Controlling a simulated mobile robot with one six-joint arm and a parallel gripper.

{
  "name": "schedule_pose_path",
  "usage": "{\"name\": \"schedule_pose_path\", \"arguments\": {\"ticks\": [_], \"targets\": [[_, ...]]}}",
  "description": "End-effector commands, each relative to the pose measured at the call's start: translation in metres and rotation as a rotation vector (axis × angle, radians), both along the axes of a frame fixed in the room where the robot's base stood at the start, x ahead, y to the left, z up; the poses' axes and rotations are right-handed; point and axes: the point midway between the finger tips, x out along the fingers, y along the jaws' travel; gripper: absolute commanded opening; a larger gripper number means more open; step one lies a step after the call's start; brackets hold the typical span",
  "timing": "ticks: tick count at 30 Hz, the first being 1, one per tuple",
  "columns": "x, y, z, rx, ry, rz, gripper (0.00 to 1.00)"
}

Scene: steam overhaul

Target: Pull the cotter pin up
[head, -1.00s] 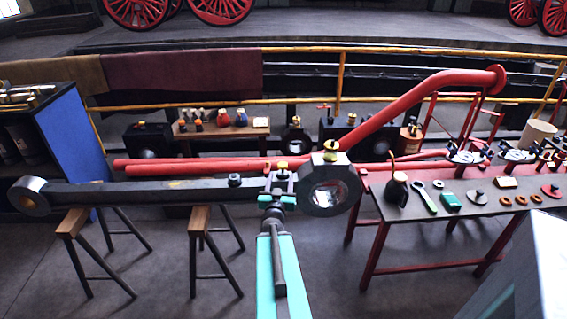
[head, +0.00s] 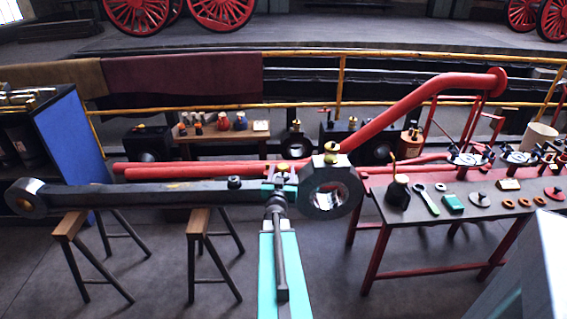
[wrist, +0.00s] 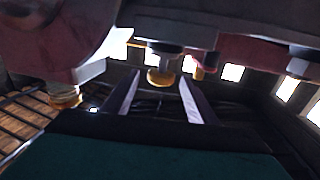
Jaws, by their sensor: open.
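A long dark steel rod (head: 130,196) runs across the head view, with a round eye at its left end and a large ring-shaped end (head: 343,207) at its right. A small yellow-topped part (head: 282,168), which may be the cotter pin's head, stands on the rod left of the ring. My gripper (head: 281,188) is at the rod just below this part and hides some of it. In the wrist view, my gripper (wrist: 160,98) is open, and the yellow knob (wrist: 160,77) shows between its fingers, with no clear contact.
A brass cup (head: 331,154) tops the ring end, close right of my gripper; it also shows in the wrist view (wrist: 66,98). Wooden-topped trestles (head: 200,220) stand under the rod. A red-framed bench (head: 465,228) with tools is at right. Red pipes (head: 200,168) run behind.

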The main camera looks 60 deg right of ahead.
Motion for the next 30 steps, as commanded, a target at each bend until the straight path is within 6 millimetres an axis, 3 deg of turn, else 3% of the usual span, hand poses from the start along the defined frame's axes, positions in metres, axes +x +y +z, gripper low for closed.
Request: {"name": "schedule_pose_path", "arguments": {"ticks": [18, 30], "targets": [[0.024, -0.047, 0.0, 0.0, 0.0, 0.001, 0.53], [0.029, -0.058, 0.0, 0.0, 0.0, 0.001, 0.53]]}}
